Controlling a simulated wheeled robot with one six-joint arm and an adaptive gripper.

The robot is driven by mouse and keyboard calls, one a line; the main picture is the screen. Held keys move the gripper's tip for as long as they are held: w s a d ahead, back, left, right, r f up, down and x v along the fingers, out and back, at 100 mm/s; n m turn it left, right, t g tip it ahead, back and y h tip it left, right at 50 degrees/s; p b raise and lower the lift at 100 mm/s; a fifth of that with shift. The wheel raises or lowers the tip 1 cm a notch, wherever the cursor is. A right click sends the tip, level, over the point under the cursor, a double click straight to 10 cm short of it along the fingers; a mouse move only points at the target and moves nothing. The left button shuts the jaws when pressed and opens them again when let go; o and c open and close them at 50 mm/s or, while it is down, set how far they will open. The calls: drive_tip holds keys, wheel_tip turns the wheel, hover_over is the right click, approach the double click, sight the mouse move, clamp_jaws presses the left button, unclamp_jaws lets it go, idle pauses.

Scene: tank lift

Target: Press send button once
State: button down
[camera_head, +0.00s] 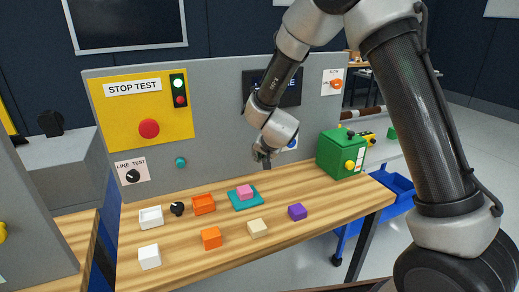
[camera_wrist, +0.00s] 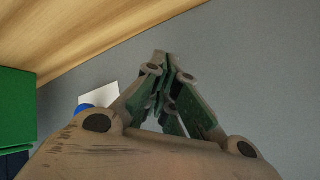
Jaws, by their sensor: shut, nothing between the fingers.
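No readable "send" label shows. A white plate (camera_head: 291,144) on the grey upright panel is partly hidden behind my wrist in the head view. The wrist view shows a blue round button (camera_wrist: 86,109) beside a white plate (camera_wrist: 100,95), partly hidden by my gripper's body. My gripper (camera_head: 266,164) is in front of the panel, above the back of the wooden table, a little left of and below the plate. Its fingers (camera_wrist: 161,58) are closed together and empty, pointing towards the grey panel. I cannot tell whether the tips touch the panel.
A red button (camera_head: 149,128), teal button (camera_head: 181,162), line-test knob (camera_head: 133,176) and orange button (camera_head: 336,84) are on the panel. A green box (camera_head: 341,153) stands right of my gripper. Several small blocks and trays lie on the table (camera_head: 270,260).

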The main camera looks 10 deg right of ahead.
drive_tip(key=shift+w+a, duration=0.1)
drive_tip(key=shift+w, duration=0.3)
idle(0.3)
drive_tip(key=shift+s+d, duration=0.25)
drive_tip(key=shift+s, duration=0.65)
drive_tip(key=s+d, duration=0.2)
drive_tip(key=s, duration=0.3)
drive_tip(key=shift+s, duration=0.35)
